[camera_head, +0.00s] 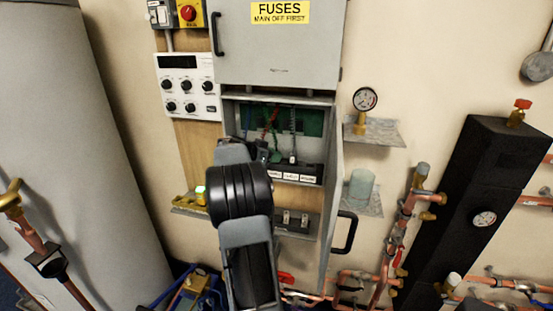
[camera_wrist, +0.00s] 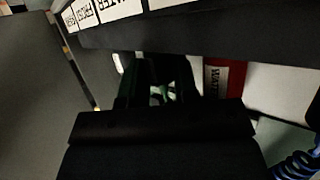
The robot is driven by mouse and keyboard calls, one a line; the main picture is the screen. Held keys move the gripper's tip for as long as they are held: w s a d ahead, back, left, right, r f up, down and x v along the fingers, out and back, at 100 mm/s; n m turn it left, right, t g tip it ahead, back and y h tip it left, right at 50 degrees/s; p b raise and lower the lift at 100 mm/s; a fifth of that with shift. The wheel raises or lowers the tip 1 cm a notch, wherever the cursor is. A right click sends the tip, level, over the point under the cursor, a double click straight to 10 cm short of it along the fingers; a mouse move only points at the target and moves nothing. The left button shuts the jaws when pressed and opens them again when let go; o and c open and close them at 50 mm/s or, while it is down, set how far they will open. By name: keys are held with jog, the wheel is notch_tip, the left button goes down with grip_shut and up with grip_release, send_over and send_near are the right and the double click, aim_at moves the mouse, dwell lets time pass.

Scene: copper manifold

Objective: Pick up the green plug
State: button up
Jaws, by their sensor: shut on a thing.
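My gripper (camera_head: 262,153) reaches into the open grey box, in front of its row of white labels. A green cable (camera_head: 274,142) hangs down to the green plug (camera_head: 276,157) at the gripper's tip. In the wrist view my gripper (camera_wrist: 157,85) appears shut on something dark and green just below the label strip. Shadow and the fingers hide most of the plug there, so its tilt and whether it touches the strip cannot be told.
The box door (camera_head: 338,205) stands open close on the right, with a black handle (camera_head: 346,233). A grey cable (camera_head: 292,135) hangs beside the green one. The wrist view shows a red labelled part (camera_wrist: 228,76) and a coiled blue cable (camera_wrist: 296,166). A gauge shelf (camera_head: 376,131) is farther right.

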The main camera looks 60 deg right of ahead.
jog(key=shift+r, duration=0.1)
jog(key=shift+r, duration=0.45)
notch_tip(320, 180, up, 2)
jog(key=shift+a+r+b, duration=0.1)
jog(key=shift+r+b, duration=0.1)
jog(key=shift+b, duration=0.25)
jog(key=s+a+r+b, duration=0.3)
jog(key=s+a+r, duration=0.5)
jog(key=s, duration=0.3)
jog(key=shift+a+r, duration=0.15)
jog(key=shift+r, duration=0.6)
